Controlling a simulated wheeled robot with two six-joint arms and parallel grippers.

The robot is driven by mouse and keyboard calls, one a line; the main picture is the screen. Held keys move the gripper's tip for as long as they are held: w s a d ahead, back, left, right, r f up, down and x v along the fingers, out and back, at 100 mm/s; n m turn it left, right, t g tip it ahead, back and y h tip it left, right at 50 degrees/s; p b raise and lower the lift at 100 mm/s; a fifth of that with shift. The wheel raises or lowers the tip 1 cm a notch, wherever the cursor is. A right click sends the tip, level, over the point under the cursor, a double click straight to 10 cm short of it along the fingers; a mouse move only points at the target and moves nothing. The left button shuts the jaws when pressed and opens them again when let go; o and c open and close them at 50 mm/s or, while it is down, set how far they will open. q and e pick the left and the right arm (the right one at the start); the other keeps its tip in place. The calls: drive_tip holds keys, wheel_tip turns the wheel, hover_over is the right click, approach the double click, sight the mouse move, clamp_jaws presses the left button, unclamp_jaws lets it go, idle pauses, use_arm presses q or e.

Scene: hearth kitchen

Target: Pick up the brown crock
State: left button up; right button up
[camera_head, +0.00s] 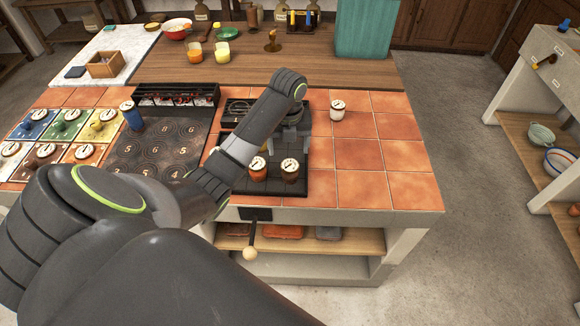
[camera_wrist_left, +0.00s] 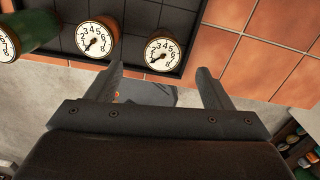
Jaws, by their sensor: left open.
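The brown crock (camera_head: 290,177) is small and dark, with a white dial lid, and stands upright on a dark tiled tray (camera_head: 297,188). It also shows in the left wrist view (camera_wrist_left: 161,66), upper middle. My left gripper (camera_head: 289,138) is open and empty, close by the crock; my arm partly hides it in the head view. In the wrist view the fingertips (camera_wrist_left: 160,75) are spread on either side of the crock's line, with the crock beyond them, not clasped. My right gripper is not in view.
A rust-orange crock (camera_head: 258,174) with a similar lid stands just left. A green crock (camera_wrist_left: 32,32) shows farther left in the wrist view. A white crock (camera_head: 338,110) stands on the terracotta tiles (camera_head: 360,155); the tiles at right are clear.

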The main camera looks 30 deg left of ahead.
sight(290, 165)
use_arm(q)
wheel_tip(290, 165, down, 3)
drive_tip(key=shift+f+b, duration=0.1)
drive_tip(key=shift+b, duration=1)
drive_tip(key=f, duration=0.4)
drive_tip(key=shift+d+p, duration=0.3)
drive_tip(key=shift+p, duration=0.1)
drive_tip(key=shift+f, duration=0.5)
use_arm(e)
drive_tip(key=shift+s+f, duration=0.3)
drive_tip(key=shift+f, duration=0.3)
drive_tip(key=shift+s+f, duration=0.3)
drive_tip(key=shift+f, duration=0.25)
use_arm(q)
drive_tip(key=shift+r, duration=0.1)
drive_tip(key=c, duration=1.2)
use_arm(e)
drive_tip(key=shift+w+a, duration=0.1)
